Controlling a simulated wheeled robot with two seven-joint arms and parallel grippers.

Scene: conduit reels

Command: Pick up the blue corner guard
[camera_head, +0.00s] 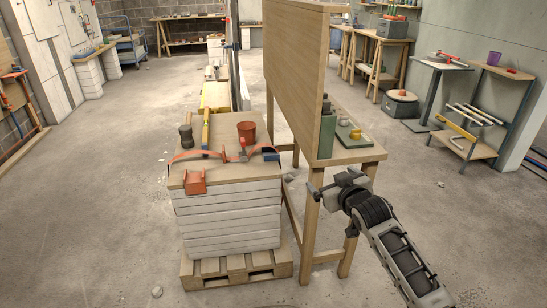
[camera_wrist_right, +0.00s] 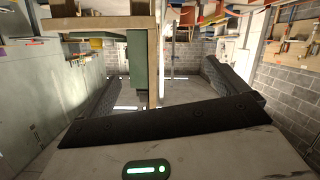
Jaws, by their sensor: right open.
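A small blue corner guard (camera_head: 270,154) lies at the right edge of the top of the stacked white boards (camera_head: 228,218), beside one end of a red-orange strap (camera_head: 183,156). I cannot make it out in the right wrist view. My right gripper (camera_head: 316,190) is in front of the wooden bench's near legs, to the right of and nearer than the guard, and apart from it. Its two dark fingers also show in the right wrist view (camera_wrist_right: 160,85), spread with nothing held between them. My left gripper is not in view.
A red corner piece (camera_head: 195,181), a red cup (camera_head: 247,131) and a dark reel-like object (camera_head: 186,136) stand on the stack, which rests on a pallet (camera_head: 237,268). A wooden bench (camera_head: 350,153) with a tall panel (camera_head: 297,75) stands close right.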

